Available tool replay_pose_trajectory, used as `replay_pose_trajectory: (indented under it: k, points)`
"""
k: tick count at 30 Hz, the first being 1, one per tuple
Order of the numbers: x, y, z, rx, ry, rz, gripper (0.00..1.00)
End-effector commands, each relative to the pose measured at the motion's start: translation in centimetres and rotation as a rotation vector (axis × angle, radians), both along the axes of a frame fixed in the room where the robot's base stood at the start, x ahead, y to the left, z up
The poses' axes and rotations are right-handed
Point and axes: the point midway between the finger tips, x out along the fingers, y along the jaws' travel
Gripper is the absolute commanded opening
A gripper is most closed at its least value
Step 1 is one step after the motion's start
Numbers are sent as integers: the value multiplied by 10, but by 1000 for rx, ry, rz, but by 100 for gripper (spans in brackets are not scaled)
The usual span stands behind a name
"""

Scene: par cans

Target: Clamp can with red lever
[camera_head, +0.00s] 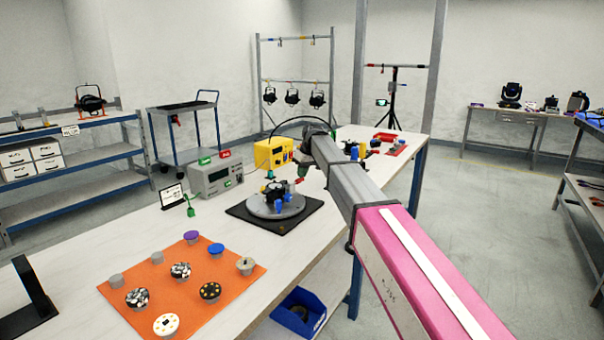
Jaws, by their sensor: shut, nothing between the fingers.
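A round grey fixture (262,208) sits on a black mat (308,207) on the workbench, with a small dark part (272,190), blue pieces (288,192) and a small red piece (298,181) on top. Which of these is the can and whether the red piece is the lever is too small to tell. My arm reaches in from the lower right. My gripper (302,158) is at its far end, shut and empty, above and behind the fixture; its fingertips are small and partly hidden by the arm.
An orange mat (150,282) with several round pieces lies at the front left. A grey meter box (215,176) and a yellow box (272,153) stand behind the fixture. A blue bin (298,312) sits below the bench. More fixtures and a red tray (397,149) are further back.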

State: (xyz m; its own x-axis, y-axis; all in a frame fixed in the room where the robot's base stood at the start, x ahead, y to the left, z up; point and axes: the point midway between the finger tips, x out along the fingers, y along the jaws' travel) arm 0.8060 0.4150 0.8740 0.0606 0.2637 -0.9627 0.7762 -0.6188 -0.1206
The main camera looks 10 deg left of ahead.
Motion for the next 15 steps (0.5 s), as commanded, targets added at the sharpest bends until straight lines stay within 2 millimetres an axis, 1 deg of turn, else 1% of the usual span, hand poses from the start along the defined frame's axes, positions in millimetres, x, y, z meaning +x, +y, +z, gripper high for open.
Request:
replay_pose_trajectory:
  k: [2,5,9,15]
  points:
    - [1,0,3,-3,1,-1,0]
    - [3,2,15,-1,0,-1,0]
    - [8,7,42,1,-3,-3,0]
    - [32,-17,71,1,-2,-6,0]
